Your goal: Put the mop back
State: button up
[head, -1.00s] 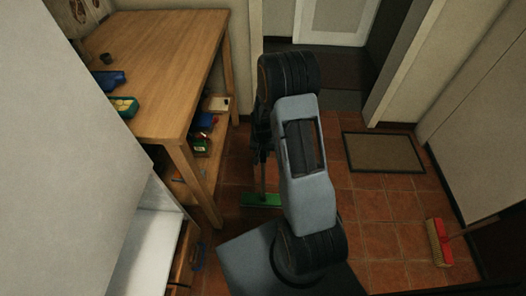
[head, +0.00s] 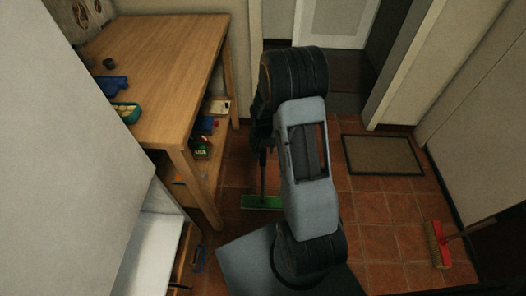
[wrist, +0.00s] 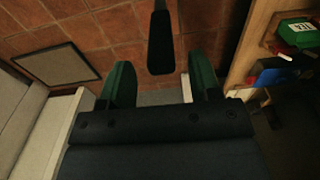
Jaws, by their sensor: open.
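The mop has a flat green head (head: 262,202) on the tiled floor, beside the wooden table's near leg in the head view. Its dark handle rises from the head toward my gripper, and its upper part is hidden behind my arm. In the wrist view a dark bar (wrist: 161,42), which looks like the handle, ends just ahead of and between the fingertips, with a gap on both sides. My gripper (wrist: 162,82) is open, and I see nothing held in it. In the head view the gripper (head: 262,128) is partly hidden by my arm.
The wooden table (head: 165,60) with a lower shelf stands at left. A doormat (head: 384,154) lies before the doorway. Floor between mat and broom is clear. A white cabinet (head: 85,150) fills the left foreground.

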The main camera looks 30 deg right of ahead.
notch_tip(320, 180, up, 6)
jog(key=shift+a+r+p, duration=0.1)
jog(key=shift+r+p, duration=0.1)
jog(key=shift+p, duration=0.5)
jog(key=s+a+r+n+t, duration=0.1)
jog(key=s+a+r+n, duration=0.2)
jog(key=s+r, duration=0.4)
jog(key=s+a+r+n+t, duration=0.1)
jog(key=s+a+r+n, duration=0.1)
jog(key=s+a+r, duration=0.3)
jog(key=s+r, duration=0.3)
jog(key=r, duration=0.3)
jog(key=shift+a+n+t, duration=0.25)
jog(key=shift+n+t, duration=0.05)
jog(key=shift+n, duration=0.1)
jog(key=shift+s, duration=0.1)
